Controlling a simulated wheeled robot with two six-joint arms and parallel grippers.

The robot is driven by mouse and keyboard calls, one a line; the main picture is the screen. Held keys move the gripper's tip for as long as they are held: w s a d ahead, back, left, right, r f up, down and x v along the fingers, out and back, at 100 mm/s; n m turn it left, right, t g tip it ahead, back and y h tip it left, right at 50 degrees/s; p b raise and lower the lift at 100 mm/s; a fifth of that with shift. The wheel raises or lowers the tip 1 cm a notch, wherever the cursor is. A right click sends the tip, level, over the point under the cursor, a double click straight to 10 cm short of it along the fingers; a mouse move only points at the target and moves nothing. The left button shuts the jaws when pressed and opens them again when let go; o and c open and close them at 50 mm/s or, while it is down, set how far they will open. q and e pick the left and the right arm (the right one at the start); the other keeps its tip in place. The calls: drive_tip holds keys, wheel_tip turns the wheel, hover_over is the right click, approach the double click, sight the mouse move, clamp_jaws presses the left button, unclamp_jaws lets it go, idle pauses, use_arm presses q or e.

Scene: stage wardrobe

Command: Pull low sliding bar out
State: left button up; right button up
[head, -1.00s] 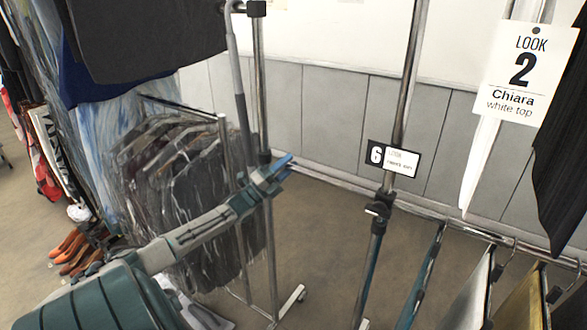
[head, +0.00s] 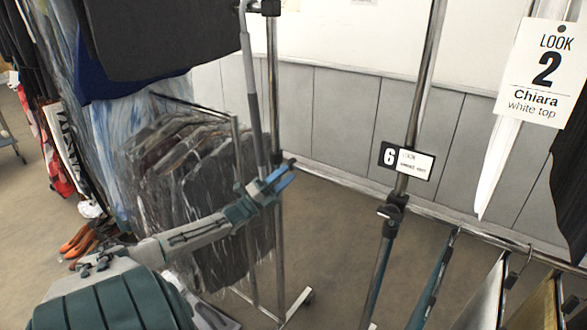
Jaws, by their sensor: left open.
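A low metal bar (head: 190,105) runs at the left rack, below the dark hanging cloth. Several dark garments in clear plastic (head: 190,180) hang from it, and a thin upright (head: 237,150) goes down from its near end. My left gripper (head: 284,174) is open, in front of the rack's chrome uprights (head: 274,100), to the right of the bar's near end. Its blue-tipped fingers point up and right. I see nothing between them, and cannot tell whether they touch an upright. My right gripper is not in view.
A post with a number 6 tag (head: 407,161) stands right of centre. Another low rail (head: 515,245) with hanging garments is at lower right, under a "LOOK 2" card (head: 540,70). Orange shoes (head: 77,240) lie on the floor at left. Floor between the racks is clear.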

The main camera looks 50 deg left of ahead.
use_arm(q)
drive_tip(key=shift+v, duration=2.8)
